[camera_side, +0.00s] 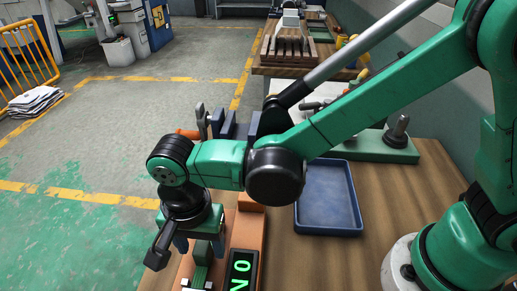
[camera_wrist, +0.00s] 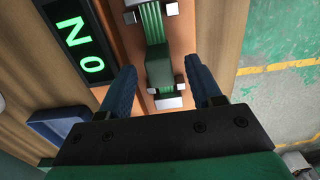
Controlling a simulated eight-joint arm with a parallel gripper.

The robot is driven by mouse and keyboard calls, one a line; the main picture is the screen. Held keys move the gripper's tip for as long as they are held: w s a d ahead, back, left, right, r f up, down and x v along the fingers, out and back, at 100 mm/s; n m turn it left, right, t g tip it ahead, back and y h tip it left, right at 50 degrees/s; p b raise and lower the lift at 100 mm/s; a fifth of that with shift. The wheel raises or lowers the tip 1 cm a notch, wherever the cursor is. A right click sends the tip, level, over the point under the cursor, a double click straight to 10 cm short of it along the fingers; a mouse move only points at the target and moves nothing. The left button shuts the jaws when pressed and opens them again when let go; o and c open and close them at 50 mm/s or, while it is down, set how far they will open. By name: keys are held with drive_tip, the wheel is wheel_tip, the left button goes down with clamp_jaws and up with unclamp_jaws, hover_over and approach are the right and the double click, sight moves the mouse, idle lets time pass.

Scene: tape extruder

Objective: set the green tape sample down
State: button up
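My gripper (camera_wrist: 160,68) shows two blue fingers in the wrist view, standing apart with a gap on each side of what lies between them. In the side view my gripper (camera_side: 200,250) points down over the orange machine. Green tape (camera_wrist: 153,22) with pale lengthwise stripes runs between metal clamps, and a darker green piece (camera_wrist: 159,68) follows it, lying between and beyond my fingers. I cannot tell whether this piece is the separate sample. The green strip (camera_side: 200,274) is partly hidden below my gripper in the side view.
A black display with lit green letters (camera_wrist: 80,45) lies beside the tape; it also shows in the side view (camera_side: 241,270). An empty-looking blue tray (camera_side: 328,200) sits on the wooden table (camera_side: 395,190). A green base with a metal knob (camera_side: 397,135) stands behind it.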

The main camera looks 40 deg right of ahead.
sight(201, 247)
drive_tip(key=shift+r, duration=0.15)
wheel_tip(201, 247, up, 12)
idle(0.7)
